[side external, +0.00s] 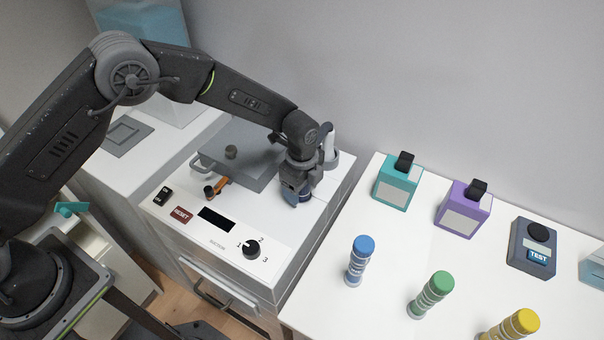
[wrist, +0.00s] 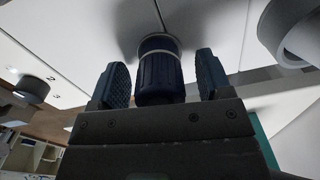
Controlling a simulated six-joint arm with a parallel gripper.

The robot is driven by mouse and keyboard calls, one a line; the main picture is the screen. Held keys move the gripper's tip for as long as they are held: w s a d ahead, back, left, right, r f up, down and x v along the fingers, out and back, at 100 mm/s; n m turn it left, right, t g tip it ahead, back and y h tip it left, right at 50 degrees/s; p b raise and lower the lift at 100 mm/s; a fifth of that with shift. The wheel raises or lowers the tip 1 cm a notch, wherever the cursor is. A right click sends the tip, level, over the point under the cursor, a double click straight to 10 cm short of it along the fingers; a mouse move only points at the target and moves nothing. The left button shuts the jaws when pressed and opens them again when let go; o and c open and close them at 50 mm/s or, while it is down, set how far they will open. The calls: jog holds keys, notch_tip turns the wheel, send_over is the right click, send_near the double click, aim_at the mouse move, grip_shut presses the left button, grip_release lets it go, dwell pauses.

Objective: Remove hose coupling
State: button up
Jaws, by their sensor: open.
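The hose coupling (wrist: 159,76) is a dark blue ribbed cylinder with a pale ring at its far end, in the middle of the wrist view. My gripper (wrist: 161,70) is open, with one dark blue finger on each side of the coupling. A gap shows between the coupling and each finger. In the side external view my gripper (side external: 298,196) is low over the right part of the white machine top (side external: 262,205). There my wrist and fingers hide most of the coupling, and I cannot tell its dark blue from the fingers.
A grey cylindrical fitting (wrist: 293,38) is close on the right in the wrist view. A grey lid (side external: 240,158) and an orange-handled lever (side external: 218,187) are left of my gripper. Blue (side external: 360,260), green (side external: 431,294) and yellow (side external: 512,327) cylinders stand on the right table.

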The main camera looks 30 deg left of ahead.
jog(key=shift+f, duration=0.25)
jog(key=shift+c, duration=0.5)
jog(key=c, duration=1.1)
